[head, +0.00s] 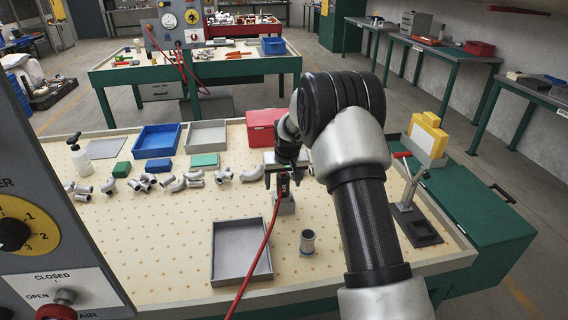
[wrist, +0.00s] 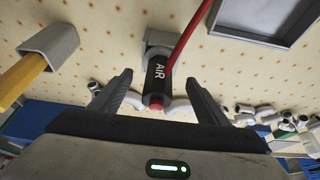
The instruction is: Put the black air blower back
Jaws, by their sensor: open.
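The black air blower (head: 283,186), with its red hose, stands upright at a grey block-like holder (head: 285,206) near the middle of the bench. In the wrist view the blower (wrist: 158,78), marked AIR and with a red end, lies between my two fingers. The holder (wrist: 160,42) shows just beyond it; I cannot tell how deeply the blower sits in it. My gripper (head: 284,170) is open, and its fingers (wrist: 160,80) are on both sides of the blower with gaps visible. My arm partly hides the area behind it in the head view.
An empty grey tray (head: 241,252) and an upright pipe fitting (head: 307,242) are in front. Several fittings (head: 150,183) lie left, with blue (head: 157,140) and red (head: 262,128) bins behind. The red hose (head: 262,245) crosses the bench.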

